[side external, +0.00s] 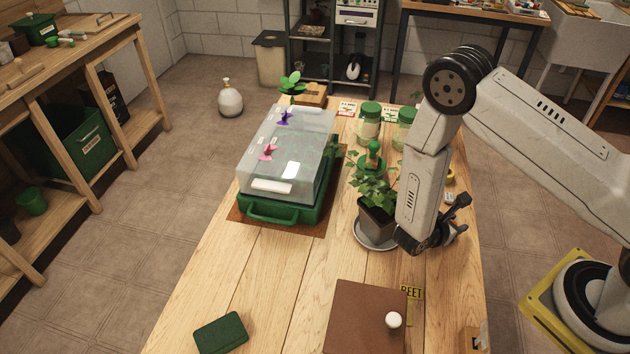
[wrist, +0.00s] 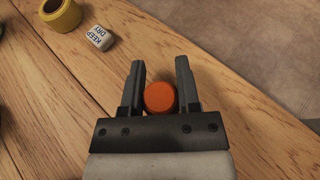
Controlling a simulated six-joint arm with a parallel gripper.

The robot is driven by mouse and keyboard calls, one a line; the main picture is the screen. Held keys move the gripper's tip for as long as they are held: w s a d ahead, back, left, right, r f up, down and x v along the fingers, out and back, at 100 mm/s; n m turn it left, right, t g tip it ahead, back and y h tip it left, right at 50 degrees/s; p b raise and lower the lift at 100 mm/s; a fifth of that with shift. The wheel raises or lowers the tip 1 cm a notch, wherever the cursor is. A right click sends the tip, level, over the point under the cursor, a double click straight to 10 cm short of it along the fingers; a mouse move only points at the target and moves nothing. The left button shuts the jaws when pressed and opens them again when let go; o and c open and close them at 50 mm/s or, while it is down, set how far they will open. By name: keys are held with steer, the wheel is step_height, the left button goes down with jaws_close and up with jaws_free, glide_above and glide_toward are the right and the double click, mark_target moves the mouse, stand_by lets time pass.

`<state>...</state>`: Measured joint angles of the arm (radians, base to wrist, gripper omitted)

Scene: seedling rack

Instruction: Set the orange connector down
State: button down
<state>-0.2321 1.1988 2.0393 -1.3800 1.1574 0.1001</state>
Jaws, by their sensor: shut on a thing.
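The orange connector (wrist: 160,97) shows in the wrist view as a round orange end between the two dark fingers. My gripper (wrist: 160,67) is shut on it, with a finger on each side. In the side external view my gripper (side external: 452,220) is low over the right side of the wooden table, just right of the potted plant. The connector is mostly hidden there by the gripper. I cannot tell whether its underside touches the table.
A potted leafy plant (side external: 378,215) on a saucer stands close left of my gripper. A yellow roll (wrist: 61,13) and a small white "KEEP DRY" block (wrist: 100,38) lie nearby. A brown box (side external: 360,315) with a white knob is nearer the front. The table's right edge is close.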

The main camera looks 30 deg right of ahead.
steer(key=shift+f, duration=0.1)
steer(key=shift+c, duration=1.6)
jaws_free()
steer(key=shift+v, duration=6.05)
